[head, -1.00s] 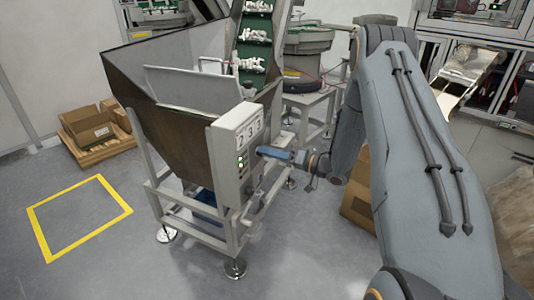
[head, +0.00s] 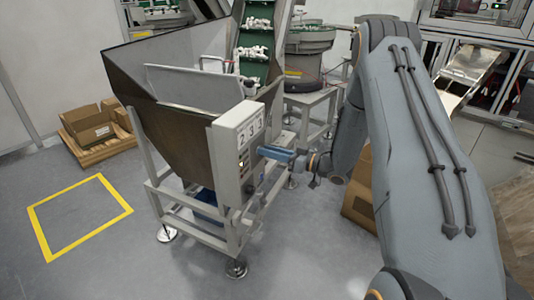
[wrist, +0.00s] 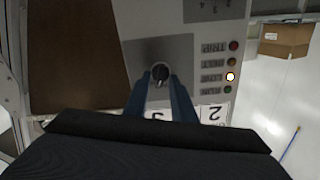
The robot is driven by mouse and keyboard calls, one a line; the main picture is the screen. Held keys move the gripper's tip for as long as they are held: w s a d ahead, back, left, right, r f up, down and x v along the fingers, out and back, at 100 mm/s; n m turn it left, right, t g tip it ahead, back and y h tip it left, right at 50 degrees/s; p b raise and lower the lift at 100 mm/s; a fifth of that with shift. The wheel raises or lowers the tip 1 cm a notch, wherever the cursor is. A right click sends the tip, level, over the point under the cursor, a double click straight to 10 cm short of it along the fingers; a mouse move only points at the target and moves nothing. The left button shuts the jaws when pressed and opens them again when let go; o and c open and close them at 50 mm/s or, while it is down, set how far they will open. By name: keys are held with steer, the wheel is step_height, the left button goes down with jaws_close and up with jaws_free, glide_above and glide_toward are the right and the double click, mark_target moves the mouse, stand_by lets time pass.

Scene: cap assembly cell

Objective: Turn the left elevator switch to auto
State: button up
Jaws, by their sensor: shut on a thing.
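The switch is a black round knob (wrist: 160,74) on a dark square plate on the hopper's grey control box (head: 228,165). My gripper's blue fingers (wrist: 161,83) are shut on the knob, one on each side, in the wrist view. In the head view my gripper (head: 264,152) reaches the box's right side, and the knob is hidden. Beside the knob, a column of small lamps (wrist: 231,77) has one glowing whitish. The knob's pointer and the switch's position labels cannot be read.
The brown hopper (head: 168,130) on its grey frame bears the box. A conveyor with white parts (head: 254,50) rises behind it. Cardboard boxes (head: 92,125) lie on a pallet at left. The yellow-marked floor square (head: 80,215) is empty.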

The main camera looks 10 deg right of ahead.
steer(key=shift+s+r+n, duration=0.1)
steer(key=shift+n, duration=1.2)
steer(key=o, duration=1.1)
steer(key=shift+c, duration=0.2)
steer(key=b+v, duration=0.1)
steer(key=v, duration=0.6)
steer(key=shift+s+d+b, duration=0.25)
steer(key=shift+s+b, duration=0.05)
